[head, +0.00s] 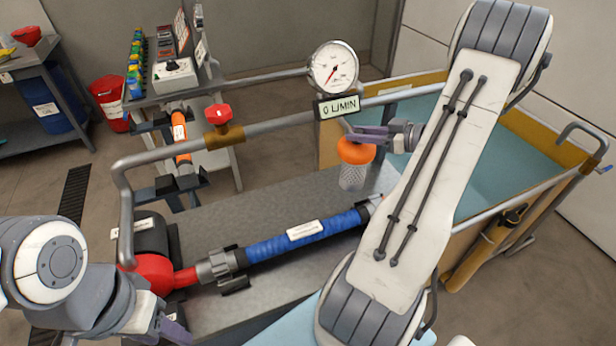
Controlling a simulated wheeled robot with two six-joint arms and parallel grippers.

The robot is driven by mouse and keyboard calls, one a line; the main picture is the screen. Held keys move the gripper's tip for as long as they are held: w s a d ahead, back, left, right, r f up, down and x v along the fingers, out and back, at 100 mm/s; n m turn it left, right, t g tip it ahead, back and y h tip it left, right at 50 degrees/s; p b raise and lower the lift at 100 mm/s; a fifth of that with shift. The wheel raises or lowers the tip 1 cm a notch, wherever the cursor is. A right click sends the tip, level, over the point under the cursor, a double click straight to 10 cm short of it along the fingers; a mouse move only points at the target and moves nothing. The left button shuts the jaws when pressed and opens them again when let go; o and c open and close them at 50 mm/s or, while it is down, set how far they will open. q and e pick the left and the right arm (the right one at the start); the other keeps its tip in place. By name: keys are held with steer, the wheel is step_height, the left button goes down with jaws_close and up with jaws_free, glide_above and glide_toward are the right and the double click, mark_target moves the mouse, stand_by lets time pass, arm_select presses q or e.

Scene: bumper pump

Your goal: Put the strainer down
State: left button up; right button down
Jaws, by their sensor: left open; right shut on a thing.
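The strainer (353,177) has an orange cap on top and a pale mesh basket below. It hangs upright in the air above the far right part of the grey bench. My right gripper (358,139) is shut on its orange cap, and my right arm crosses the right half of the view. My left gripper (172,329) is at the bottom left edge, empty and open, with its fingertips partly cut off by the frame. It is apart from the strainer, near the bench's front left corner.
The grey bench (285,195) carries a red pump (155,272) joined to a blue hose (300,236). A pipe with a red valve (219,114) and a round gauge (334,67) runs behind it. A blue-green tank (478,165) stands at right. The bench behind the hose is bare.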

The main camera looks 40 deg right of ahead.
steer(key=w+a+f+p, duration=0.1)
steer(key=w+a+f, duration=0.4)
steer(key=w+f, duration=0.5)
steer(key=shift+a+f+p, duration=0.25)
steer(key=shift+a+p, duration=0.05)
steer(key=shift+f, duration=0.1)
steer(key=shift+f, duration=0.15)
steer(key=c, duration=0.6)
jaws_free()
steer(key=shift+r, duration=0.2)
